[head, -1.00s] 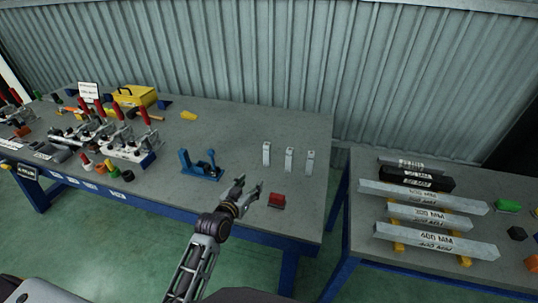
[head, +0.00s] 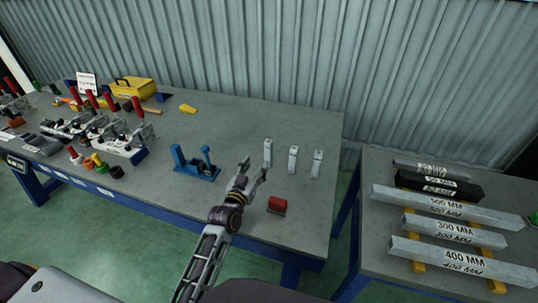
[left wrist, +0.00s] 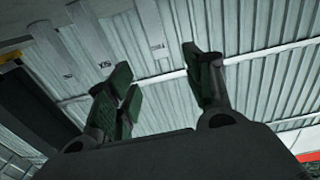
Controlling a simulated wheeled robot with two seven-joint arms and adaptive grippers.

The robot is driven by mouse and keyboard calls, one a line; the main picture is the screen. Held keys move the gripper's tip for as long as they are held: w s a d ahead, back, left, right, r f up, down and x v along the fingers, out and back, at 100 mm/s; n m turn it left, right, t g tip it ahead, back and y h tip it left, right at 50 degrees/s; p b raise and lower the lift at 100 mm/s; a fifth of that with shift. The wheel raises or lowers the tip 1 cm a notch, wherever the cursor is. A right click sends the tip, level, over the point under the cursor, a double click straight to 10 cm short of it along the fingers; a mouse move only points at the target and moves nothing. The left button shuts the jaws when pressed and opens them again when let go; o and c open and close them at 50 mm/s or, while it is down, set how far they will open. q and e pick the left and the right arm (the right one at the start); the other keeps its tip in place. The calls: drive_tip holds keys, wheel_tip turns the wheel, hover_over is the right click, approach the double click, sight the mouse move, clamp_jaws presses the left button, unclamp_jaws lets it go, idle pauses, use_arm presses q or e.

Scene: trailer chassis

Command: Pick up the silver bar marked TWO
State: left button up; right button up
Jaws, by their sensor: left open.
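Three silver bars stand upright in a row on the grey workbench in the head view: a left one (head: 267,152), a middle one (head: 292,160) and a right one (head: 316,164). Their marks are too small to read, so I cannot tell which is TWO. My left gripper (head: 255,167) is open and empty, just left of and in front of the left bar. In the left wrist view, its dark fingers (left wrist: 160,88) stand apart. Pale bars (left wrist: 152,28) show beyond them at the upper left. My right gripper is not in view.
A red block (head: 277,206) lies in front of the bars. A blue vise-like tool (head: 196,163) stands left of my gripper. Clamps and a yellow toolbox (head: 134,88) are farther left. A second table with long marked bars (head: 450,204) is at the right.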

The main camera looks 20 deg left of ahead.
use_arm(q)
approach(267, 146)
drive_tip(key=shift+w, duration=1.2)
drive_tip(key=shift+w+f, duration=0.2)
drive_tip(key=shift+w, duration=1.1)
drive_tip(key=shift+w+d, duration=0.1)
drive_tip(key=shift+w, duration=0.55)
drive_tip(key=shift+w+d+r, duration=0.1)
drive_tip(key=shift+w, duration=0.7)
drive_tip(key=shift+w+d+r, duration=0.1)
drive_tip(key=shift+w, duration=0.75)
drive_tip(key=shift+w+f, duration=0.1)
drive_tip(key=shift+w, duration=0.85)
drive_tip(key=c, duration=0.7)
clamp_jaws()
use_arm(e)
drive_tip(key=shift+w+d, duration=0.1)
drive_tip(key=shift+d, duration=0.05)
